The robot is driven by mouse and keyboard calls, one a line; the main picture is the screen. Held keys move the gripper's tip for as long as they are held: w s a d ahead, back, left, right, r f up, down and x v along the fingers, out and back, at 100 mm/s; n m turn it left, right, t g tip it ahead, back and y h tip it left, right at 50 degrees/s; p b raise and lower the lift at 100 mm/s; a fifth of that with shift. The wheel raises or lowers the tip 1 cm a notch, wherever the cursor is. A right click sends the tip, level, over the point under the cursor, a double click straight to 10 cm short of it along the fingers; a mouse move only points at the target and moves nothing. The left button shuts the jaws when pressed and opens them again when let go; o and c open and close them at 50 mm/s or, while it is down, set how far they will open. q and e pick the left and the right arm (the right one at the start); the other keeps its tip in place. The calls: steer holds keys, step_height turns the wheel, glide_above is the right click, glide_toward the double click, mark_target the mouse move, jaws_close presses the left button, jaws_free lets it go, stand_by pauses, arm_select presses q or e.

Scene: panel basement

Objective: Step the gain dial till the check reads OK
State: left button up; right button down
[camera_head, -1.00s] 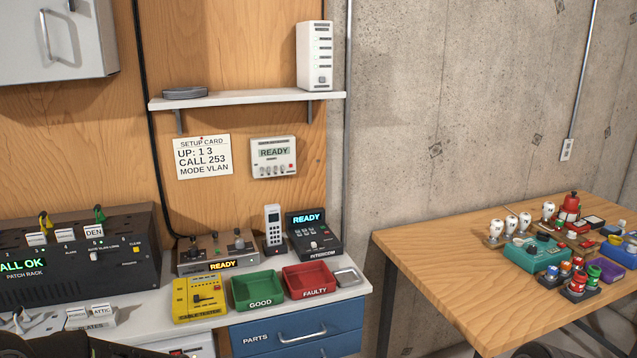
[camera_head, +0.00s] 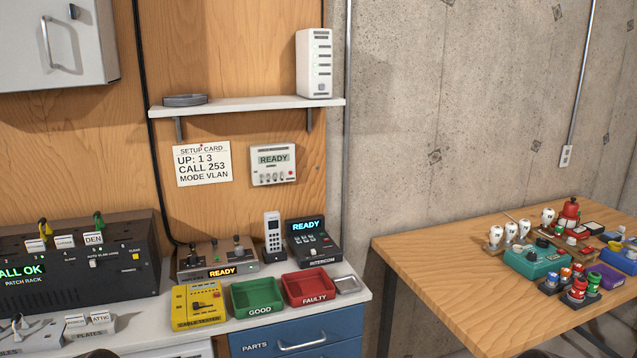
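No label reading gain is legible, so I cannot tell which control is the gain dial. A white wall unit (camera_head: 273,163) with a READY screen and small knobs hangs under the shelf. The black patch rack (camera_head: 75,258) at left shows green text ending in "ALL OK". The intercom (camera_head: 314,240) also reads READY. Neither gripper shows; only a small dark shape lies at the bottom edge.
A yellow cable tester (camera_head: 199,305), a green GOOD tray (camera_head: 238,296) and a red FAULTY tray (camera_head: 332,288) line the bench front. A handset (camera_head: 273,235) stands beside the intercom. A wooden table (camera_head: 440,255) at right holds several small devices. Bare wall lies between.

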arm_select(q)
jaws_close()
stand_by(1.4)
